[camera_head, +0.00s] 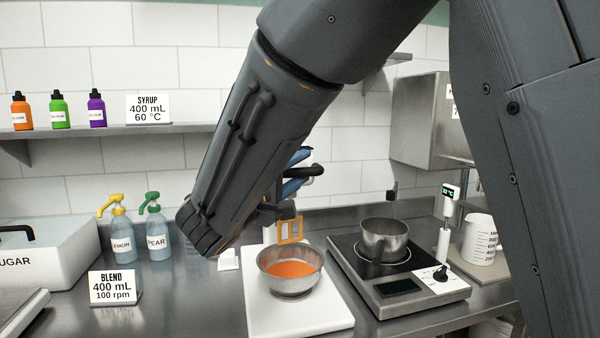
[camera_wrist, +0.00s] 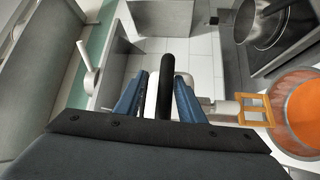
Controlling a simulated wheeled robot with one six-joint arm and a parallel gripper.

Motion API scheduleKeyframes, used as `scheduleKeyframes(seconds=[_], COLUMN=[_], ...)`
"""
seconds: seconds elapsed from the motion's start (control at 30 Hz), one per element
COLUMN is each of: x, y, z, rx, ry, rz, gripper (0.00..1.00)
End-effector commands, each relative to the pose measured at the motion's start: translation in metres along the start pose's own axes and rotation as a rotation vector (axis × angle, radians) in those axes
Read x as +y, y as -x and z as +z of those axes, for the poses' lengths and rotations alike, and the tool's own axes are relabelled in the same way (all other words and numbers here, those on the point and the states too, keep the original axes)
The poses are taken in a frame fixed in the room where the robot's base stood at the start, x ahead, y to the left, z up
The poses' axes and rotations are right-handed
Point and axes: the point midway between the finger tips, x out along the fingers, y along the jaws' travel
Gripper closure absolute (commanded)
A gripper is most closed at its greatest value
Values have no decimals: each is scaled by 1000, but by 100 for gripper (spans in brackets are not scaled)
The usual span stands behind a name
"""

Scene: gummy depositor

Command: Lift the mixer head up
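The mixer head is mostly hidden behind my arm in the head view; its white body shows in the wrist view (camera_wrist: 152,98) behind my fingers. Its black handle (camera_head: 303,171) also shows in the wrist view (camera_wrist: 167,88), between my blue fingers. My gripper (camera_wrist: 160,85) is open around the handle, with a visible gap on the left side; contact on the right is unclear. It also shows in the head view (camera_head: 296,172). The orange paddle (camera_head: 290,229) hangs at the back rim of a metal bowl (camera_head: 290,284) of orange liquid on the white mixer base (camera_head: 303,318).
A hot plate (camera_head: 405,290) with a metal pot (camera_head: 385,240) stands right of the mixer. Lemon (camera_head: 121,236) and pear (camera_head: 157,234) pump bottles stand left. A shelf (camera_head: 80,132) with colour bottles is on the wall. A measuring jug (camera_head: 480,240) is at right.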

Motion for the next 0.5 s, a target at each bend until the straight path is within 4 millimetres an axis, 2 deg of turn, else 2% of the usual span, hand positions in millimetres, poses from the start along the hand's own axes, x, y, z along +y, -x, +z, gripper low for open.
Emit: scheduleKeyframes(seconds=[0.27,0.5], x=[-3,-5], y=[4,38], z=[0,-1], rx=[0,4], ry=[3,1], rz=[-3,-4], gripper=[64,64])
